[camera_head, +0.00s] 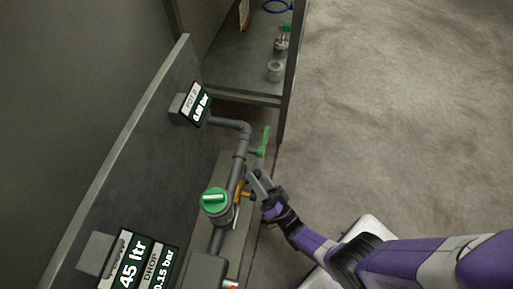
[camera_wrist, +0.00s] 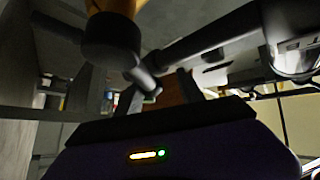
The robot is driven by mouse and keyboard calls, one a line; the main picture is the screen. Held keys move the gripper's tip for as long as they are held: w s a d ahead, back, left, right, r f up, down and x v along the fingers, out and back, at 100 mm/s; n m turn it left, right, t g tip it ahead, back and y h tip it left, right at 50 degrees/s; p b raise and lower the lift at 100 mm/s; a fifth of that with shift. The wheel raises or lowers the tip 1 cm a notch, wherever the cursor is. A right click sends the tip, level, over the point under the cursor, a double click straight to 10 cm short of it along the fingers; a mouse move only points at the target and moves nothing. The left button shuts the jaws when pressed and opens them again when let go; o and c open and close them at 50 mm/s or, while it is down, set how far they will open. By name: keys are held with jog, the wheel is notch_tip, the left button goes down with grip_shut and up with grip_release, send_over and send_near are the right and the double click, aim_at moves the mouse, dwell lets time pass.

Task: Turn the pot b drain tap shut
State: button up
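A small orange tap handle (camera_head: 243,188) sits on the grey pipework beside the upright pipe, low on the panel. A green lever (camera_head: 264,141) stands further up the pipe, and a large green knob (camera_head: 215,199) tops the round valve body nearer me. No label shows which of these is the pot b drain tap. My gripper (camera_head: 257,177) is close to the right of the orange handle, with its fingers apart and nothing seen between them. I cannot tell whether it touches the handle. In the wrist view an orange part (camera_wrist: 122,6) above a dark round fitting (camera_wrist: 111,40) is very near.
A grey panel (camera_head: 130,150) closes the left side, with a pot display (camera_head: 200,104) reading about 0.00 bar and a nearer one (camera_head: 137,262) reading 45 ltr and 0.15 bar. A shelf frame (camera_head: 291,70) stands behind. The floor (camera_head: 410,110) to the right is clear.

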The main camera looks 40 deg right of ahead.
notch_tip(320, 180, up, 17)
jog(key=p, duration=1.2)
jog(key=shift+r, duration=0.1)
